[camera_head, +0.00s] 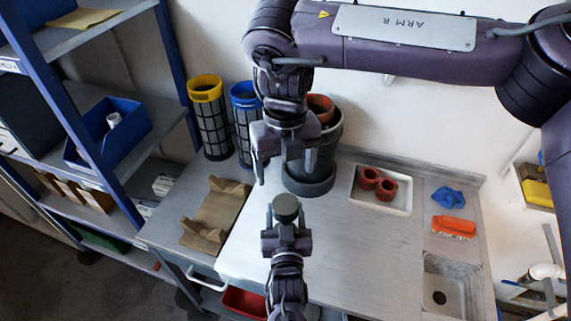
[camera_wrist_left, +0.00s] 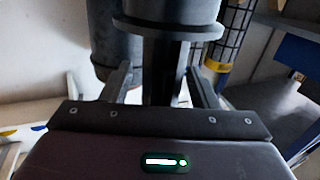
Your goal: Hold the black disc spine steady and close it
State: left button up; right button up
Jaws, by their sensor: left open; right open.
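The black disc spine (camera_head: 286,207) shows as a dark round top at my left gripper in the head view. In the left wrist view it (camera_wrist_left: 165,30) is a dark upright post with a wide flange, between the fingers. My left gripper (camera_head: 287,234) is open; its fingers (camera_wrist_left: 163,88) stand on both sides of the post, and I cannot tell whether they touch it. The spine's lower end is hidden. My right gripper (camera_head: 283,168) is open and empty, pointing down behind and above the spine, partly in front of the dark grey reactor vessel (camera_head: 322,160).
Yellow-topped (camera_head: 208,120) and blue-topped (camera_head: 243,115) mesh cylinders stand at the back left. A wooden cradle (camera_head: 215,215) lies at left. A white tray (camera_head: 384,205) holds red rings (camera_head: 386,190). The counter (camera_head: 370,255) in between is clear. A sink (camera_head: 450,285) is at right.

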pick_arm(q)
jog(key=s+b, duration=0.1)
jog(key=s, duration=0.6)
jog(key=shift+s+d, duration=0.15)
jog(key=shift+s, duration=0.15)
jog(key=shift+f, duration=0.1)
